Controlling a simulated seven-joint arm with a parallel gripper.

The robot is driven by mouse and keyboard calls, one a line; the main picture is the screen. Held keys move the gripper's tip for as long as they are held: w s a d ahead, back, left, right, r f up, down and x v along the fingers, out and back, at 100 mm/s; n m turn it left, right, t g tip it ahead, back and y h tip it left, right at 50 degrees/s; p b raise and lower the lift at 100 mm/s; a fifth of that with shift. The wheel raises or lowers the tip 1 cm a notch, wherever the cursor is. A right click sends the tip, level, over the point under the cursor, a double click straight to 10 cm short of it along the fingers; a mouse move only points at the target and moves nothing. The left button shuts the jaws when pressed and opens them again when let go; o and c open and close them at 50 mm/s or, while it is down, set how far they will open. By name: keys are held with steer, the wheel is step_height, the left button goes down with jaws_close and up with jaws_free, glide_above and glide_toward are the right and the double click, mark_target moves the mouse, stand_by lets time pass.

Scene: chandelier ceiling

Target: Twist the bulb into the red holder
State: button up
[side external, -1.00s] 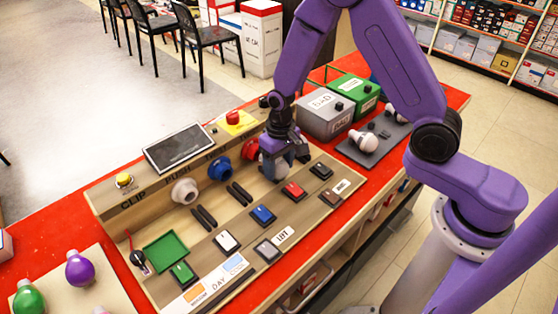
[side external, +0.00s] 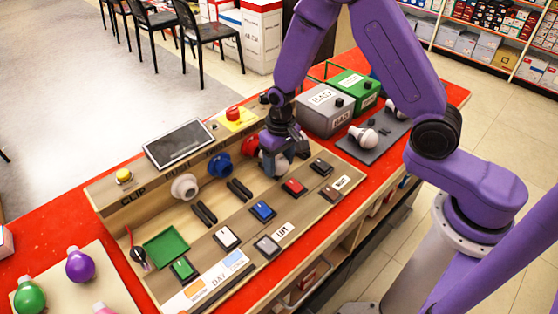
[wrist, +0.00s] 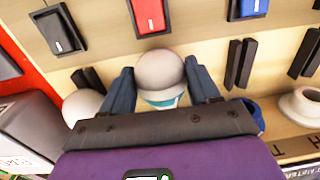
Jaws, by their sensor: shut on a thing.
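A white round bulb (wrist: 160,72) with a teal band below its dome sits between the two fingers of my gripper (wrist: 160,84) in the wrist view. My gripper is shut on it. In the side view my gripper (side external: 282,155) holds the bulb (side external: 267,166) low at the board's back wall, right in front of the red holder (side external: 249,147). Only part of the red holder's rim shows there. In the wrist view the red holder is hidden behind my gripper. I cannot see how far the bulb's base is inside the holder.
A blue holder (side external: 219,168) and a white holder (side external: 185,187) are left of the red one. Coloured switches, such as a red one (side external: 294,187), lie in front. Another white bulb (side external: 364,136) lies on a grey tray at the right, near a grey box (side external: 325,110).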

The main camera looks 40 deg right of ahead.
steer(key=shift+w, duration=0.7)
steer(key=shift+w, duration=0.25)
steer(key=shift+w, duration=0.7)
stand_by(1.4)
steer(key=shift+d+y, duration=0.15)
steer(key=shift+y, duration=0.55)
steer(key=shift+f+y, duration=0.1)
steer(key=shift+y, duration=0.6)
steer(key=shift+d+y, duration=0.1)
steer(key=shift+y, duration=0.5)
